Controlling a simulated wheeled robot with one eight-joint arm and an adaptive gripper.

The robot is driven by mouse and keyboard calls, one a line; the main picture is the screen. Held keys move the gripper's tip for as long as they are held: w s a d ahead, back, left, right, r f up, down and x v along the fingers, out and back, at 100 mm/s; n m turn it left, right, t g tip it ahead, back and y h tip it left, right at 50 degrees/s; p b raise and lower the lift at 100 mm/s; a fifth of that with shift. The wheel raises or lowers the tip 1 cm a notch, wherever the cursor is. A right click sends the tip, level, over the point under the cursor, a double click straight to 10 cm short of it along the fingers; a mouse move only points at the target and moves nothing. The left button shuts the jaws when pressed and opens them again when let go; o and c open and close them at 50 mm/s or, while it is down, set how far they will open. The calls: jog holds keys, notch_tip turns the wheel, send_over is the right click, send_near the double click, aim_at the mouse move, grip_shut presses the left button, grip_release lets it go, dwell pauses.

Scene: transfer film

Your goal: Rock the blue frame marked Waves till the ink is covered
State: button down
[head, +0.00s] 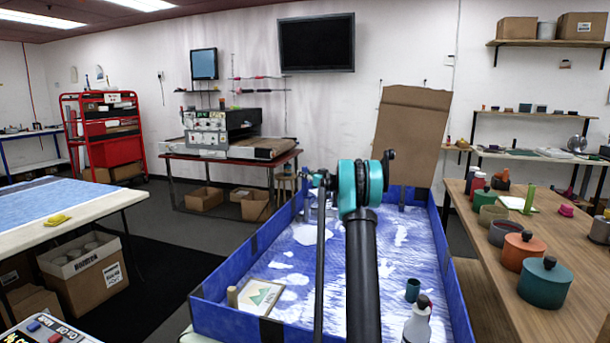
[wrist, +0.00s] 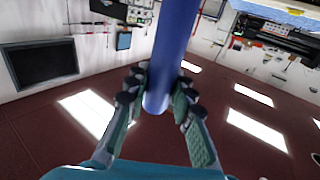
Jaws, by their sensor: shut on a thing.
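The blue frame (head: 262,327) is a large shallow tray with raised blue walls. Its bed is blue and streaked, with several white patches; I cannot read a mark on it. In the wrist view a blue bar (wrist: 174,50), the same colour as the frame's wall, runs between the fingers of my gripper (wrist: 158,97). The fingers are closed against both sides of it. In the head view my arm reaches over the middle of the tray and hides part of the bed and the far wall. The grip itself is not clear there.
A small bottle (head: 417,325), a dark teal cup (head: 412,290) and a framed card (head: 260,297) stand in or at the tray's near end. A wooden table (head: 485,265) with several pots is close on the right. A cardboard sheet (head: 408,135) stands behind.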

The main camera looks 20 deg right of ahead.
dwell(0.3)
jog(key=shift+n+t+y, duration=0.3)
jog(key=shift+t+y, duration=0.1)
jog(key=shift+t, duration=0.7)
jog(key=shift+m+g+h, duration=0.6)
jog(key=shift+g+h, duration=0.3)
jog(key=shift+g, duration=1.3)
